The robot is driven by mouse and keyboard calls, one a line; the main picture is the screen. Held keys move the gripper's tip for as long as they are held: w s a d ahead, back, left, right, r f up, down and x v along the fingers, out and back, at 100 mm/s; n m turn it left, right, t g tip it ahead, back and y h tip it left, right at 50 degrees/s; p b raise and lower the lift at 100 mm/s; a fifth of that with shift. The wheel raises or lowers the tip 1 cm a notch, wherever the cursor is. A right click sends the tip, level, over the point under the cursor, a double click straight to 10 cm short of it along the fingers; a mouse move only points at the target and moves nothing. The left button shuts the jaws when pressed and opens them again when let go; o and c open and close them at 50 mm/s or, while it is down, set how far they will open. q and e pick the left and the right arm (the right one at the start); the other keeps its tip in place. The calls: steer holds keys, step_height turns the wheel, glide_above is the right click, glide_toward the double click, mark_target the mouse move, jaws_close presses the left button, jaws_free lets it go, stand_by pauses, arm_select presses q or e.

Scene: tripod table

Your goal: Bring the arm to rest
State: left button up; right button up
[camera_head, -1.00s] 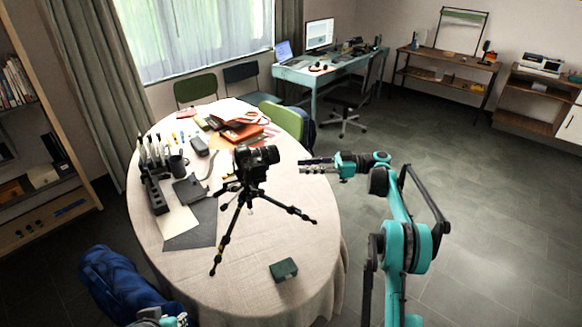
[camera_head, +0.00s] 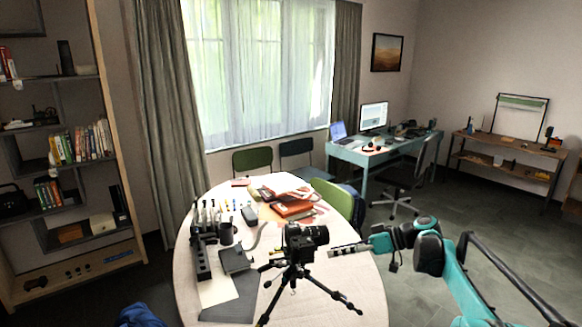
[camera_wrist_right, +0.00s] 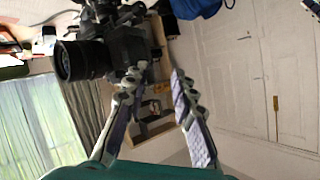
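A black camera (camera_head: 303,237) stands on a black tripod (camera_head: 290,281) upright on the round table (camera_head: 345,285). My right gripper (camera_head: 332,250) is just right of the camera in the head view, with its fingers pointing left at it. In the right wrist view the gripper (camera_wrist_right: 155,78) has its two fingers apart, with nothing held between them. The camera (camera_wrist_right: 100,50) shows at the upper left there, beyond the left finger; whether they touch I cannot tell. My left gripper is not in view.
The table holds a dark rack (camera_head: 202,258), a dark box (camera_head: 235,260) and orange folders (camera_head: 293,208). A green chair (camera_head: 332,195) stands behind it. A desk (camera_head: 372,158) is further back.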

steer(key=s+a+f+m+t+h, duration=0.2)
steer(key=s+m+h, duration=0.45)
steer(key=s, duration=1.25)
steer(key=s+d+f+m+h, duration=0.1)
steer(key=s+f+h, duration=0.1)
steer(key=s, duration=0.3)
steer(key=s+d+f+m+t+h, duration=0.1)
steer(key=s+d+f+h, duration=0.1)
steer(key=s+f, duration=0.2)
steer(key=s+d+f+m+h, duration=0.1)
steer(key=s+f+h, duration=0.1)
steer(key=s, duration=0.4)
steer(key=shift+s+d+f, duration=0.25)
steer(key=shift+d+f, duration=0.1)
steer(key=shift+f, duration=0.2)
steer(key=shift+t, duration=0.3)
